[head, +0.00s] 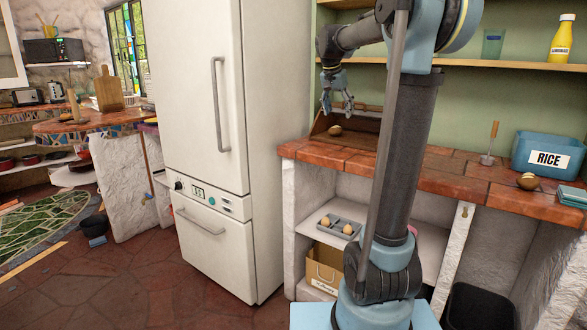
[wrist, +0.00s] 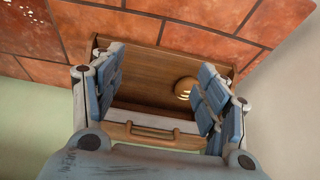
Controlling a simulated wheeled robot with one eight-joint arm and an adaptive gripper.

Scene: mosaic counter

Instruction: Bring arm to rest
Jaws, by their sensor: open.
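My gripper (head: 337,103) is open and empty. It hangs from my raised arm above the back left of the tiled counter (head: 445,178), beside the fridge. Below it on the counter is a wooden box or tray (head: 365,140) with a round golden-brown object (head: 335,130) in it. In the wrist view my gripper (wrist: 162,95) has its blue fingers spread wide, and the wooden box (wrist: 140,75) and the round object (wrist: 184,88) show beyond them. The fingers appear apart from the object.
A white fridge (head: 205,95) stands left of my arm. A blue RICE bin (head: 549,156), a brown round item (head: 528,181) and a metal tool (head: 489,150) are on the counter's right. A shelf (head: 500,64) above holds a yellow bottle (head: 561,42) and a glass (head: 493,45).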

